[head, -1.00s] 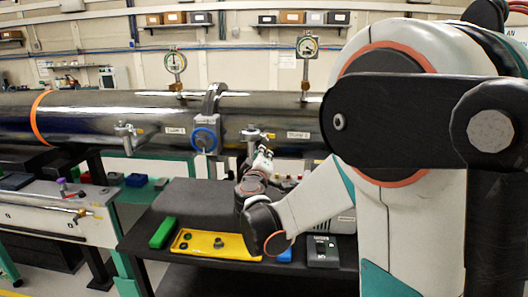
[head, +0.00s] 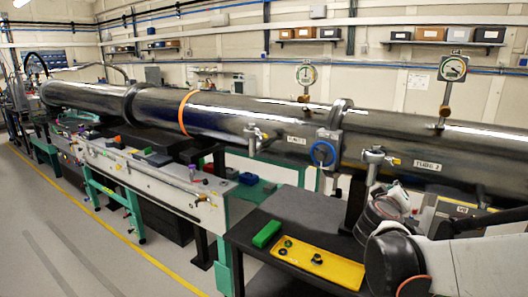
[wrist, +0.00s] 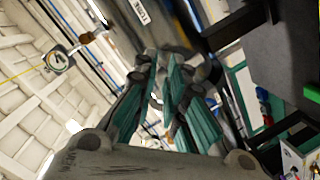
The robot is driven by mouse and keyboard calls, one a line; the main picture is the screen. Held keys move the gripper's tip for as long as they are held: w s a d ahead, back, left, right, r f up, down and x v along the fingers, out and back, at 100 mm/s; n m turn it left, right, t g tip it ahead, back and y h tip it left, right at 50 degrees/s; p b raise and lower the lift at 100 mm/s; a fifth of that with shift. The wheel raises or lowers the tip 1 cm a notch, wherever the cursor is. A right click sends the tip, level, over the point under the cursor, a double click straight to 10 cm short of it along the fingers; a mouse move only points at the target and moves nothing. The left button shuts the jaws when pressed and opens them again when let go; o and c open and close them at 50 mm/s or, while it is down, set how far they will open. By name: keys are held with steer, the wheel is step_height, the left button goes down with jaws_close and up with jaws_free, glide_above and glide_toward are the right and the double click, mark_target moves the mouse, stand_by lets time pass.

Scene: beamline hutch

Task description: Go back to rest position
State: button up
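My gripper (wrist: 163,72) shows in the wrist view with teal-padded fingers, a narrow gap between them and nothing visible held there. In the head view my arm enters at the lower right, and my gripper (head: 398,194) is partly hidden by my own wrist. It is raised above the right part of the dark bench (head: 290,214), in front of the beam tube (head: 235,118).
A yellow tray (head: 338,272) with small dark parts and a green block (head: 267,233) lie on the bench. Valves (head: 374,158) and gauges (head: 453,68) stick out from the tube. Open floor (head: 90,245) lies at the left.

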steer(key=s+a+f+g+y, duration=0.1)
steer(key=s+a+f+y, duration=0.2)
steer(key=s+a, duration=0.2)
steer(key=s+a+f+m+g+y, duration=0.1)
steer(key=s+a, duration=0.5)
steer(key=s, duration=0.6)
steer(key=s+a+f+m+g+y, duration=0.1)
steer(key=s+a+f+g+y, duration=0.2)
steer(key=s+a+f+y, duration=0.2)
steer(key=s+f+b, duration=0.1)
steer(key=s+f, duration=0.1)
steer(key=s, duration=0.2)
steer(key=shift+s+a+y, duration=0.2)
steer(key=shift+s+y, duration=0.05)
steer(key=shift+y, duration=0.05)
